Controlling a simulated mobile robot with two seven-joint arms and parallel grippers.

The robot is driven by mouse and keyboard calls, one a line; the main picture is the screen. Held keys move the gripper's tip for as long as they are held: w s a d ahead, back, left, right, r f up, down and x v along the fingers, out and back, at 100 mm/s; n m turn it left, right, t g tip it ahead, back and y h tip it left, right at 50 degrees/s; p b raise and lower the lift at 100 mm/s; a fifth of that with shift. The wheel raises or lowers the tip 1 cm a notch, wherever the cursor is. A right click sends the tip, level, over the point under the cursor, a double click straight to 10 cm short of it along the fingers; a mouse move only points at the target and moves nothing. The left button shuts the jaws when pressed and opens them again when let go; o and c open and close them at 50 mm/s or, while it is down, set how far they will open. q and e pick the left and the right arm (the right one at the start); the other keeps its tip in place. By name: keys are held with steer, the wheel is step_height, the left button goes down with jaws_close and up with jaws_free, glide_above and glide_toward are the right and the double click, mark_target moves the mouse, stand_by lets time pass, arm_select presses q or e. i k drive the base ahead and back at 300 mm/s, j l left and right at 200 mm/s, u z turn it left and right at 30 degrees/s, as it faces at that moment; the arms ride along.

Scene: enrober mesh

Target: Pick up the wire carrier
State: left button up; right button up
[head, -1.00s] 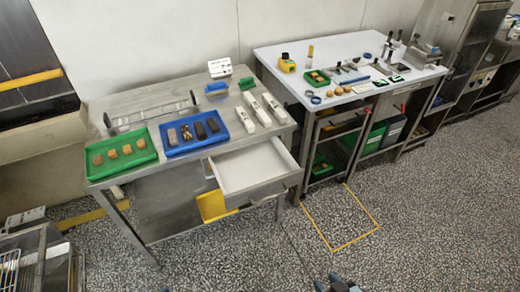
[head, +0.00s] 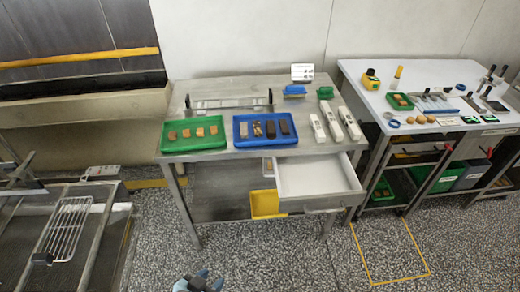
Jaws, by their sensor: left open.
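A wire carrier (head: 68,228), a flat rack of thin bright parallel wires with a dark block at its near end, lies on the metal frame at the lower left of the head view. My left gripper (head: 201,281) shows at the bottom edge, pointing up the picture. It is open, with nothing seen between its fingers. It is to the right of the carrier and clear of it, over the floor. My right gripper is not in view.
A steel table (head: 185,95) holds a green tray (head: 176,146), a blue tray (head: 243,143) and white cartons. Its drawer (head: 318,178) stands open above a yellow bin (head: 265,205). A white worktable (head: 360,72) is at right. Speckled floor in front is clear.

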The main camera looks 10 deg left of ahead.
mark_target(47, 259)
steer(key=u, duration=2.1)
